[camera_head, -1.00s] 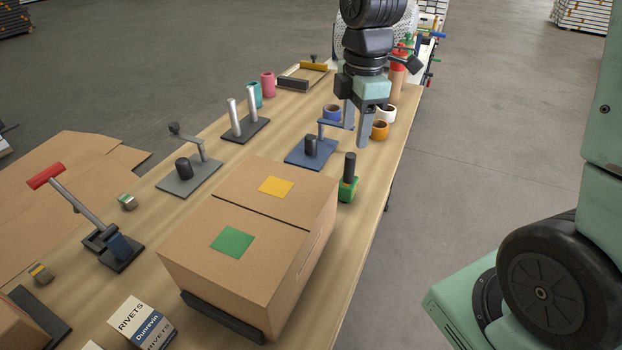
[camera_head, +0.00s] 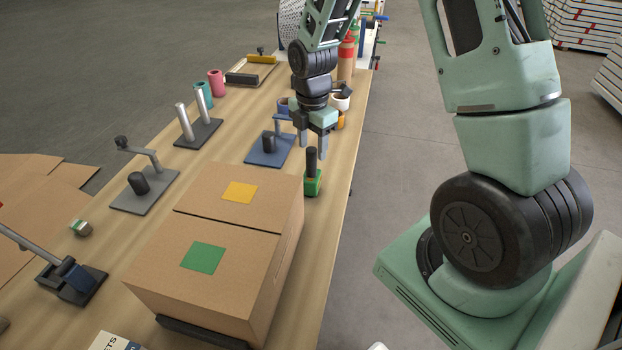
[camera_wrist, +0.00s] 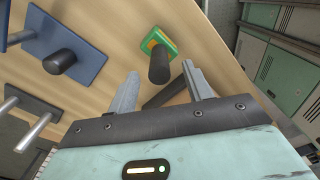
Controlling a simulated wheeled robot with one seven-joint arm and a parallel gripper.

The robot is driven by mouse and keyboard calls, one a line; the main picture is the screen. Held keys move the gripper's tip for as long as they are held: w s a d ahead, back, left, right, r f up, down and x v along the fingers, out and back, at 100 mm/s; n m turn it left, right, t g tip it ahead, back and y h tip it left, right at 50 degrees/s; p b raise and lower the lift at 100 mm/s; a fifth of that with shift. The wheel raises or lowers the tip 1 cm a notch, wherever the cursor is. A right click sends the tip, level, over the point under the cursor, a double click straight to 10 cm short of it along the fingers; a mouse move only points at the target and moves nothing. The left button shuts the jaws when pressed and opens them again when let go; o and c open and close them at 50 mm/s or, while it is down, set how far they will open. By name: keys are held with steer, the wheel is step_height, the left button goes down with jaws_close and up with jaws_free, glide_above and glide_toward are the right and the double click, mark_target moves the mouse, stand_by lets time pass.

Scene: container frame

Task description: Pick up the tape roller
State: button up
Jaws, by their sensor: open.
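The tape roller (camera_head: 313,183) looks to be the small green block with an upright black handle. It stands on the table near its right edge, just beyond the cardboard box. In the wrist view its black handle (camera_wrist: 159,65) points toward the camera, with the green and yellow base behind it. My gripper (camera_head: 312,148) is open and points down over the handle. No contact shows.
The cardboard box (camera_head: 205,270) with yellow and green squares stands close in front of the roller. A blue stand (camera_head: 268,152) is to its left. An orange roll (camera_head: 340,121) and a white cup-like roll (camera_head: 340,102) sit behind my gripper. The table edge is close on the right.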

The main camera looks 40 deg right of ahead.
mark_target(311, 162)
steer(key=shift+a+f+p, duration=0.15)
steer(key=shift+f+p, duration=0.75)
steer(key=shift+f, duration=2.05)
steer(key=c, duration=1)
